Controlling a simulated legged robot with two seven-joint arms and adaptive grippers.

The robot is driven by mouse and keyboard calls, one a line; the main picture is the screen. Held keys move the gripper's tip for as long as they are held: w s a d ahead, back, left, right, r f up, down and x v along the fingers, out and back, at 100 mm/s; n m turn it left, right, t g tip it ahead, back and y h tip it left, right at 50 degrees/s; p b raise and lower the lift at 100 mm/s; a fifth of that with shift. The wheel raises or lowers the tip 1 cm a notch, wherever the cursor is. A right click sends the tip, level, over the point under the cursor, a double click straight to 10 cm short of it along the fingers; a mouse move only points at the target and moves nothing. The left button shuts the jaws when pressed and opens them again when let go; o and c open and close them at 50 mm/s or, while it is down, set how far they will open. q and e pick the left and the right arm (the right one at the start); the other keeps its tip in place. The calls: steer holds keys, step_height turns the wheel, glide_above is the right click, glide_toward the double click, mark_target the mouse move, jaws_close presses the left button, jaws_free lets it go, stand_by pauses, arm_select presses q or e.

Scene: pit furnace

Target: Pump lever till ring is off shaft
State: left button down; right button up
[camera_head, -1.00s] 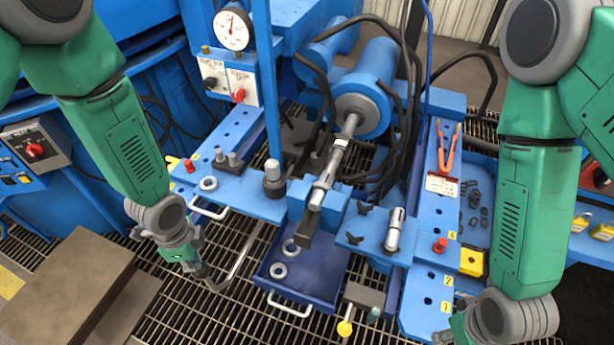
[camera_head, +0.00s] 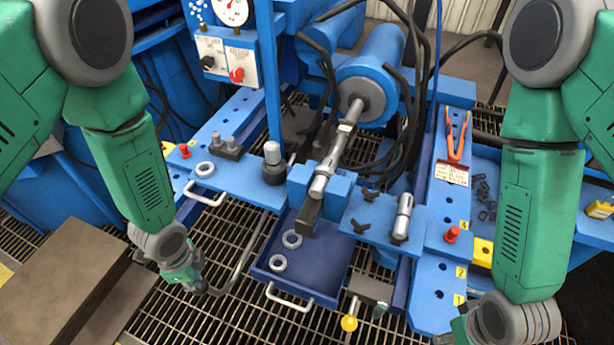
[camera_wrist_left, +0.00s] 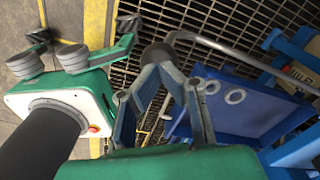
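The lever (camera_head: 240,266) is a bent grey metal bar over the floor grating, left of the blue tray (camera_head: 327,283). My left gripper (camera_head: 204,287) is at its near end; in the left wrist view its fingers (camera_wrist_left: 163,66) close around the lever's dark grip (camera_wrist_left: 158,54). The shaft (camera_head: 333,158) is a silver rod running from the blue cylinder (camera_head: 370,88) toward a dark block. A bright metal collar (camera_head: 346,128), perhaps the ring, sits around it. My right gripper (camera_head: 458,328) is mostly cut off at the bottom edge, its fingers unclear.
Two loose rings lie in the tray. A pressure gauge (camera_head: 231,10) and switch box (camera_head: 228,58) stand at upper left. Orange-handled pliers (camera_head: 457,136) lie on the right rail. A brown block (camera_head: 62,285) sits at lower left. Open grating lies around the lever.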

arm_select(q)
steer(key=shift+r, duration=0.1)
step_height(320, 180, up, 11)
steer(key=w+d+p, duration=0.1)
steer(key=w+p, duration=0.2)
steer(key=p, duration=0.7)
steer(key=s+f+b, duration=0.1)
steer(key=f+b, duration=0.1)
steer(key=f, duration=0.1)
steer(key=s+f+b, duration=0.1)
steer(key=f+b, duration=0.2)
steer(key=f, duration=0.1)
steer(key=s+a+f+b, duration=0.1)
steer(key=f+b, duration=0.1)
steer(key=f, duration=0.2)
steer(key=shift+f+b, duration=0.1)
steer(key=shift+b, duration=0.3)
step_height(320, 180, up, 11)
steer(key=w+p, duration=0.2)
steer(key=p, duration=0.7)
steer(key=shift+w+d, duration=0.25)
steer(key=shift+d, duration=0.2)
steer(key=shift+f, duration=0.1)
